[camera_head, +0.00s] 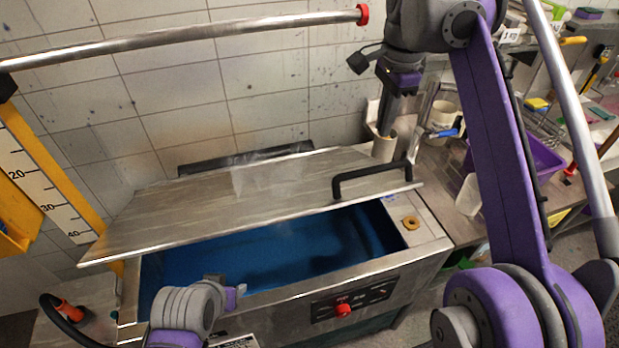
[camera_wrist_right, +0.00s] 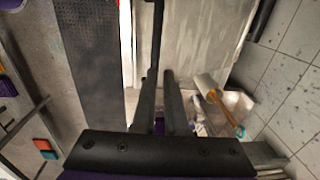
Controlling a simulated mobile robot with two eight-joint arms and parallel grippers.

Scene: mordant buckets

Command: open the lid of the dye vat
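The dye vat (camera_head: 428,228) is a steel tank with blue dye (camera_head: 290,250) showing inside. Its steel lid (camera_head: 230,195) is raised at a slant, leaving the front of the tank uncovered. The black lid handle (camera_head: 372,178) sits near the lid's right end. My right gripper (camera_head: 385,128) points down beyond and above the handle, apart from it in the head view. In the right wrist view its two fingers (camera_wrist_right: 160,78) stand a little apart with nothing seen between them.
A red knob (camera_head: 343,310) is on the vat's front panel. Behind my right gripper stand pale containers (camera_head: 444,118) on a bench. A purple bin (camera_head: 535,158) is farther right. A yellow-framed ruler (camera_head: 45,190) stands at left. The tiled wall is close behind the lid.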

